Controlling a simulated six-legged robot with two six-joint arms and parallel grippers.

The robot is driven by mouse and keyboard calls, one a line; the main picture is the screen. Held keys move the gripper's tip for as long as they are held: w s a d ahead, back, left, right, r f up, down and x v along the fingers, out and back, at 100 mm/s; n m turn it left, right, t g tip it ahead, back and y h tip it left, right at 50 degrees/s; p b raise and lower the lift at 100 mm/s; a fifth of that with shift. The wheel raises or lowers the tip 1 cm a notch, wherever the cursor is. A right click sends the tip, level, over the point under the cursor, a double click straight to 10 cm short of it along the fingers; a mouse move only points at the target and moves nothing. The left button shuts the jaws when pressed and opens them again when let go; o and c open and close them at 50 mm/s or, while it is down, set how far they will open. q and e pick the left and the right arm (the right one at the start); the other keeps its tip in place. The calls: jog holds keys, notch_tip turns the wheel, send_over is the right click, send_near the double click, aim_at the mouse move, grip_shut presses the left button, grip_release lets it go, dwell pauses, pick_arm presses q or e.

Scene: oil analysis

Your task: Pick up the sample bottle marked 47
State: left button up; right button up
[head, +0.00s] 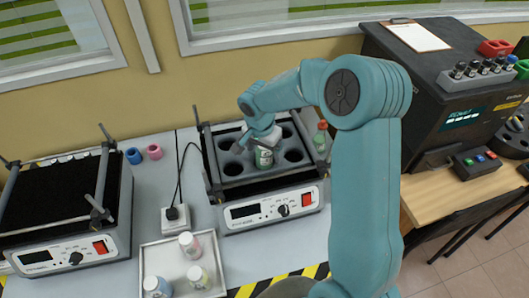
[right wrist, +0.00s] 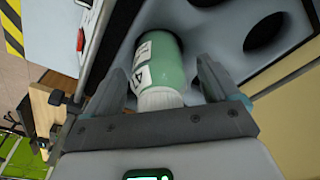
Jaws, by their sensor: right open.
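A green bottle with a white cap (head: 264,157) stands in the grey holder (head: 235,183) of the right-hand shaker. In the right wrist view the green bottle (right wrist: 172,60) lies between my fingers, cap toward the palm. Its white label shows part of a dark marking, which I cannot read in full. My right gripper (head: 258,138) is open above and around the bottle's cap end; in the wrist view the right gripper (right wrist: 163,82) has a finger on either side. My left gripper is not in view.
A white tray (head: 150,258) with several white-capped bottles stands at the front. A second shaker (head: 70,250) is at left. A small bottle with a red cap (head: 320,138) stands right of the holder. A dark analyser (head: 425,85) is at right.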

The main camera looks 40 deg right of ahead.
jog(key=shift+f, duration=0.3)
jog(key=shift+s, duration=0.1)
jog(key=shift+r, duration=0.1)
jog(key=c, duration=1.2)
jog(key=shift+c, duration=0.2)
